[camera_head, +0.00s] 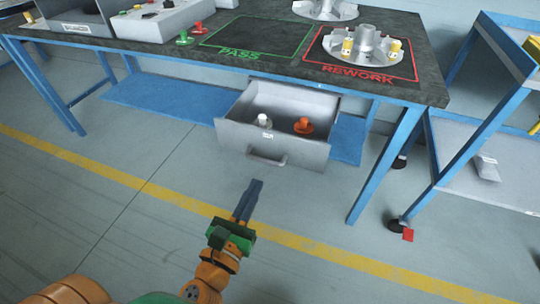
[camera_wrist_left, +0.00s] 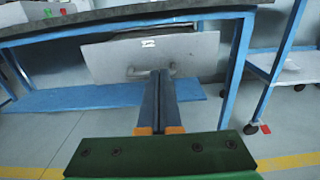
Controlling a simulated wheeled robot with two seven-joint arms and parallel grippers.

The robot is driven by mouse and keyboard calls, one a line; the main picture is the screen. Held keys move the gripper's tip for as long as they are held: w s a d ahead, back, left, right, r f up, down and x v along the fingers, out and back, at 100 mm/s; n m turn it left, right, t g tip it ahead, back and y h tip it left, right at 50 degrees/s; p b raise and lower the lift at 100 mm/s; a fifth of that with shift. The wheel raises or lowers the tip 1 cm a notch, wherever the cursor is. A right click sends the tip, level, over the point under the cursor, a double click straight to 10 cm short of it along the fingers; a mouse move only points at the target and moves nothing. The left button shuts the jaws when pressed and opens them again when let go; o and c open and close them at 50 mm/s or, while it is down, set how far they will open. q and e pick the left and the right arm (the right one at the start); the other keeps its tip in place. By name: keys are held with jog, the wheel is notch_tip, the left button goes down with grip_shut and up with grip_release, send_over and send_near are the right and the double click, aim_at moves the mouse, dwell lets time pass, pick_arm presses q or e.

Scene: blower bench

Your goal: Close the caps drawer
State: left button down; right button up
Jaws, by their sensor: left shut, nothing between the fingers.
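The grey caps drawer (camera_head: 231,128) hangs open under the bench top, pulled out toward me. A white cap (camera_head: 264,121) and an orange cap (camera_head: 303,126) sit inside it. Its bar handle (camera_head: 268,159) is on the front face. In the left wrist view the drawer front (camera_wrist_left: 110,58) faces me, with a small white label. My left gripper (camera_head: 257,183) is shut and empty, its fingertips in front of and just below the handle in the picture. In the left wrist view the fingertips (camera_wrist_left: 160,73) overlap the handle; I cannot tell whether they touch. My right gripper is not seen.
The bench top (camera_head: 180,52) carries a green PASS area and a red REWORK area (camera_head: 342,77) with a metal housing (camera_head: 365,45). A blue bench leg (camera_head: 385,165) stands right of the drawer. A blue cart (camera_head: 462,85) is farther right. The floor before the drawer is clear.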

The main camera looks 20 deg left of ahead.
pick_arm(q)
jog(key=p, duration=0.2)
send_near(277, 142)
jog(key=w, duration=0.2)
jog(key=shift+w+r, duration=0.25)
jog(key=shift+w, duration=0.1)
jog(key=w, duration=0.4)
jog(key=shift+d+f, duration=0.1)
jog(key=shift+f, duration=0.1)
jog(key=shift+w, duration=0.1)
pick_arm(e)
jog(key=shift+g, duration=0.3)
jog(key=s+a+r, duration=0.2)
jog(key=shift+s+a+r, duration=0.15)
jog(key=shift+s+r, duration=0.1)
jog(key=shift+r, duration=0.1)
